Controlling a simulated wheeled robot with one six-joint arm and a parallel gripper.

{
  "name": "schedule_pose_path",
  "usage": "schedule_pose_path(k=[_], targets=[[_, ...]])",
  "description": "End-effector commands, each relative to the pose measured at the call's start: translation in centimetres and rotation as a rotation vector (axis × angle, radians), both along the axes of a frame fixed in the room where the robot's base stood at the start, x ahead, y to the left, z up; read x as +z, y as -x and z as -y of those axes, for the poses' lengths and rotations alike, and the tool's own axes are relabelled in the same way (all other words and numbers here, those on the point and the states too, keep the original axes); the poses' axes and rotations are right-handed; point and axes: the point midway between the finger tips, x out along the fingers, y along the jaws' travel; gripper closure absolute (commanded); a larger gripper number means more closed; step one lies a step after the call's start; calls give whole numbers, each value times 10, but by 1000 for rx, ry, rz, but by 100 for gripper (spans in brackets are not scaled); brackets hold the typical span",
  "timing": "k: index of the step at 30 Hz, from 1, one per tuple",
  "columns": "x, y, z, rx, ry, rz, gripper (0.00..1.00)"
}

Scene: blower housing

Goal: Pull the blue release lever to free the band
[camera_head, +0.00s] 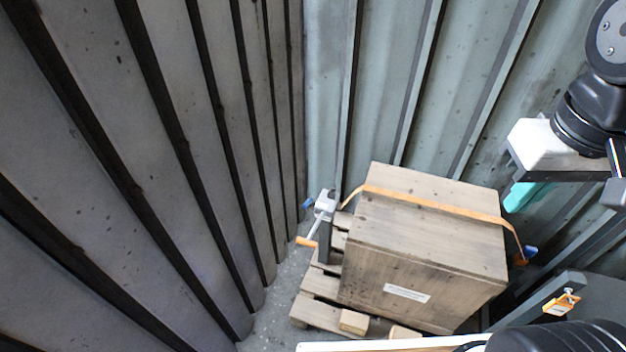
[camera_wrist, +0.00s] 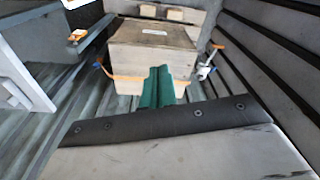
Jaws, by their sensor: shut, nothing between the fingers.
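A wooden crate (camera_head: 425,260) has an orange band (camera_head: 435,205) over its top. A blue lever (camera_head: 531,251) shows at the band's right end, beside the crate. Another small blue part (camera_head: 307,203) is by the grey crank post (camera_head: 326,204) on the left; I cannot tell for certain which is the release lever. My gripper (camera_head: 519,197) is above and right of the crate in the head view, its teal fingers partly hidden. In the wrist view its green fingers (camera_wrist: 158,84) are shut and empty, overlapping the crate (camera_wrist: 140,56); a blue end (camera_wrist: 97,66) shows to their left.
The crate stands on a pallet (camera_head: 320,290) with small wooden blocks (camera_head: 354,321). A crank with an orange handle (camera_head: 305,241) sticks out left. Ribbed walls (camera_head: 150,150) close in left and behind. A dark ledge with an orange clip (camera_head: 562,302) is at right.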

Motion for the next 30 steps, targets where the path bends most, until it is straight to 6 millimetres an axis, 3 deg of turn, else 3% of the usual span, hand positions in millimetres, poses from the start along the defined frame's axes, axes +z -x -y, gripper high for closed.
schedule_pose_path(k=[5,11,16,23,30], targets=[[13,-51,-8,-28,-4,-16,100],[14,-147,-35,-75,-11,-33,100],[-7,-230,-67,-122,-15,-44,100],[-71,-333,-120,-185,-18,-57,100],[-177,-416,-186,-252,-18,-72,100]])
